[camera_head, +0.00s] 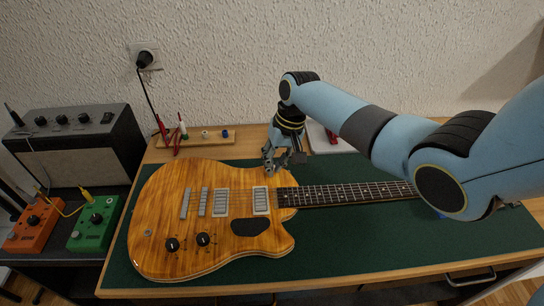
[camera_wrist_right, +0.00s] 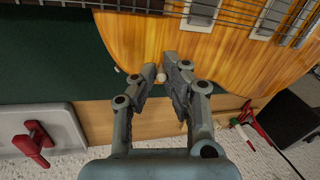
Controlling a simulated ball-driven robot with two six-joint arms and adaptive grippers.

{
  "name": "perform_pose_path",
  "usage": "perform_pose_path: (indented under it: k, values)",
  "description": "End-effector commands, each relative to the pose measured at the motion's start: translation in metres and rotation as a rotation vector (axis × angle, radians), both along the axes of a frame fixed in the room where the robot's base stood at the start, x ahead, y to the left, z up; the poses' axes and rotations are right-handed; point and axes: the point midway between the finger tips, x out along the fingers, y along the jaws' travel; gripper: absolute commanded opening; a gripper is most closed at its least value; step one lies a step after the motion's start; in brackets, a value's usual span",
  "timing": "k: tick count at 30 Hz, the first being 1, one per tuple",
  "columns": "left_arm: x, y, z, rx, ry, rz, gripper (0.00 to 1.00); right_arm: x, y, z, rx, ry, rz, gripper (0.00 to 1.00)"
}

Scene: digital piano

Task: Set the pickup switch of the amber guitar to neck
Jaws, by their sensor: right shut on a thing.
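The amber guitar (camera_head: 215,180) lies flat on a green mat, its neck pointing right. In the right wrist view its glossy body (camera_wrist_right: 225,65) fills the upper right. My right gripper (camera_head: 270,166) is at the edge of the upper bout near the neck joint. In the right wrist view, the fingers of my right gripper (camera_wrist_right: 161,70) are shut around a small cream knob, the pickup switch tip (camera_wrist_right: 161,78). The fingers partly cover the switch, and its lean cannot be told. In the head view the gripper hides it. My left gripper is not in view.
A wooden strip with small plugs (camera_head: 200,141) lies behind the guitar. A pale tray with a red tool (camera_wrist_right: 32,142) is beyond the mat. A black amplifier (camera_head: 75,145), an orange pedal (camera_head: 33,228) and a green pedal (camera_head: 95,222) stand left. The mat's front is clear.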

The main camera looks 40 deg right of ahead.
Motion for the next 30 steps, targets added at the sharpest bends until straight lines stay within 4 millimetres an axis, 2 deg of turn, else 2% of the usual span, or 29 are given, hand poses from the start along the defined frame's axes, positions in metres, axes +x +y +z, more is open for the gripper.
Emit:
perform_pose_path:
  k: [1,6,17,18,22,23,30]
  values:
    - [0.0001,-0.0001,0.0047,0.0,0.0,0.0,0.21,-0.0023,-0.0029,0.0012,0.032,-0.017,-0.003,0.0]
    - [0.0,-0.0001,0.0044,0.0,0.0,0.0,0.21,-0.0031,-0.0047,-0.0021,0.116,-0.07,-0.002,0.0]
    - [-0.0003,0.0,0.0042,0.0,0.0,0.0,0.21,-0.0023,-0.0045,-0.0017,0.132,-0.083,-0.002,0.0]
    - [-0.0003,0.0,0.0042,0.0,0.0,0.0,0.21,-0.0022,-0.0045,-0.0017,0.132,-0.083,-0.002,0.13]
    - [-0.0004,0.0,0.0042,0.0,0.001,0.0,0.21,-0.002,-0.0043,-0.0013,0.133,-0.084,-0.002,0.3]
    - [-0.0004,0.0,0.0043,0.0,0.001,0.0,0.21,-0.0018,-0.0042,-0.0012,0.133,-0.084,-0.002,0.33]
    - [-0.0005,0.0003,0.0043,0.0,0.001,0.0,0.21,-0.0011,-0.0042,-0.0005,0.133,-0.086,-0.002,0.33]
